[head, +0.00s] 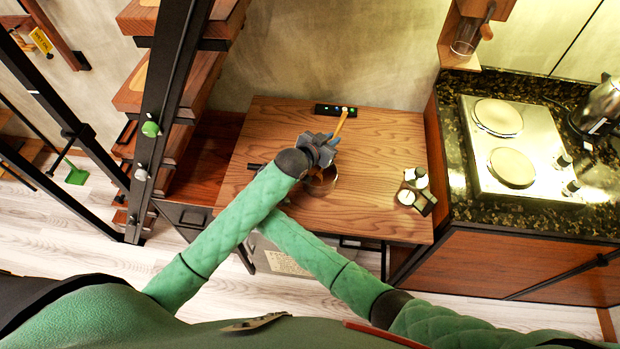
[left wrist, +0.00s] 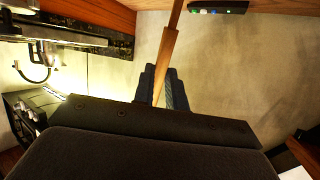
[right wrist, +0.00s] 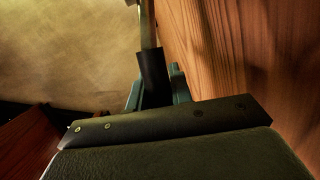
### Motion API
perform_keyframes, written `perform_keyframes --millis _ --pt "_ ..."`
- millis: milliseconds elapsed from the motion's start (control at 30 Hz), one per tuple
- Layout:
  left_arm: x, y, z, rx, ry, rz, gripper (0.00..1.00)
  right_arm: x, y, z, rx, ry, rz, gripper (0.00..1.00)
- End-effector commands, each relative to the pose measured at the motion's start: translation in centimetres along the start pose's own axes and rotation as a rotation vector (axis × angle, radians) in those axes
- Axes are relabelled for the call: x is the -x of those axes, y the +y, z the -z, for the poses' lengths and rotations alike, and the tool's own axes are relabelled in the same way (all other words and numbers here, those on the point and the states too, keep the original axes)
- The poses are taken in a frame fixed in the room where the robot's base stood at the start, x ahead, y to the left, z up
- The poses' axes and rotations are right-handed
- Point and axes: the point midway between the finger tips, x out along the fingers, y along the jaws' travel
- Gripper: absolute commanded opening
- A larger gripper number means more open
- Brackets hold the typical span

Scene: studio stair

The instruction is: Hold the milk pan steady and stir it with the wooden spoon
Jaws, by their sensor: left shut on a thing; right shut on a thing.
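The wooden spoon (head: 341,123) stands up at a tilt from my left gripper (head: 325,148). That gripper is shut on its shaft, which also shows between the fingers in the left wrist view (left wrist: 166,60). The milk pan (head: 323,186) sits on the wooden table, mostly hidden under my left gripper and wrist. The spoon's lower end is hidden, so I cannot tell how deep it is in the pan. My right gripper (right wrist: 158,92) is shut on the pan's dark handle (right wrist: 152,72) in the right wrist view.
The wooden table (head: 390,150) has free room at its right. A black power strip (head: 335,110) lies at the back. A two-plate hob (head: 520,150) and kettle (head: 597,105) are on the right counter. A stair post (head: 165,110) rises at left.

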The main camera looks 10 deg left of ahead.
Motion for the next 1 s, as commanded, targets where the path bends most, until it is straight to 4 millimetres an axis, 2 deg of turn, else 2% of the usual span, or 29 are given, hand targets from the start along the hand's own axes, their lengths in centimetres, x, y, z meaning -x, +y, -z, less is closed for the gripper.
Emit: perform_keyframes --millis 1000 --pt "2.4 -0.5 6.1 0.0 0.001 0.0 0.0 0.0 -0.1 0.0 0.0 0.0 0.001 0.0"
